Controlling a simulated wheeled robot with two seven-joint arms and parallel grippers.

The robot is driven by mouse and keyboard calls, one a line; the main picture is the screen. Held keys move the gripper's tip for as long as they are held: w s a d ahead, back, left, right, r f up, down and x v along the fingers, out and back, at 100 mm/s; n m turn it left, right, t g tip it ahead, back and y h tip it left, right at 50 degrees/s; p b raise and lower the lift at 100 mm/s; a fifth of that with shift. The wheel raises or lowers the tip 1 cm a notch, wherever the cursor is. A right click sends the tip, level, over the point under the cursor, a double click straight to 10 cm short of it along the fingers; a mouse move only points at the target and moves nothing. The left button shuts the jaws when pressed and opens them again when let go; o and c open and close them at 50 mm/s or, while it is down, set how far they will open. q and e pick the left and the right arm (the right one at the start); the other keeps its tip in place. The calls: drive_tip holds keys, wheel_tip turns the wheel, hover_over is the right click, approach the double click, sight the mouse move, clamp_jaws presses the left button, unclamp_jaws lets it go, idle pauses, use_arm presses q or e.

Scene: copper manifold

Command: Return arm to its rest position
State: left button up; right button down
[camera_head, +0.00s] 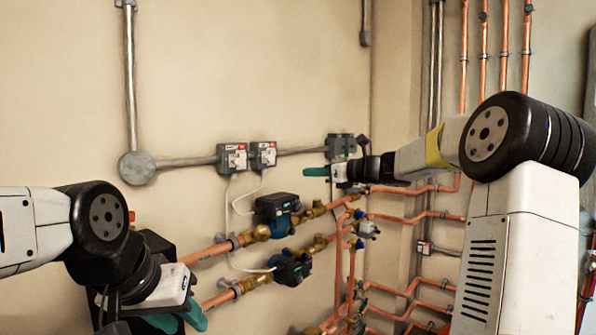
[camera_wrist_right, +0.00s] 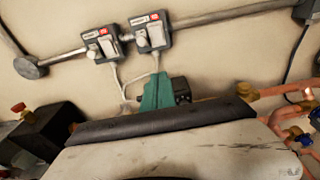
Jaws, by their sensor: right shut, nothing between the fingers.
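My right arm comes in from the right in the head view and reaches left across the copper pipework. My right gripper (camera_head: 316,171) has teal fingers and points left, in front of the wall near the grey switch boxes. In the right wrist view the teal fingers of the right gripper (camera_wrist_right: 157,92) are together with nothing between them. My left gripper (camera_head: 182,320) is at the bottom left of the head view, its teal fingers partly cut off by the lower edge. Whether it is open or shut is not clear.
Two grey switch boxes (camera_head: 233,157) (camera_head: 263,155) sit on a conduit with a round junction box (camera_head: 137,168). Below are a dark pump (camera_head: 278,208) and a second one (camera_head: 291,268) on copper pipes. More copper pipes (camera_head: 410,215) run behind my right arm. The upper-left wall is mostly bare.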

drive_tip(key=shift+s+d, duration=0.15)
drive_tip(key=s+a+f+n+g+h, duration=0.2)
drive_tip(key=s+a+f+n, duration=0.15)
drive_tip(key=s+n, duration=0.4)
drive_tip(key=s+a+f+n+g+h, duration=0.25)
drive_tip(key=s+a+n, duration=0.2)
drive_tip(key=s, duration=0.65)
drive_tip(key=s+d+f+n+h, duration=0.2)
drive_tip(key=s+d+f+n, duration=0.3)
drive_tip(key=s, duration=0.5)
drive_tip(key=s+d+f+n+h, duration=0.3)
drive_tip(key=s+d+f+n, duration=0.2)
drive_tip(key=s+n, duration=0.5)
drive_tip(key=shift+s+d+f+g, duration=0.2)
drive_tip(key=shift+s+f+g, duration=0.15)
drive_tip(key=shift+g, duration=0.1)
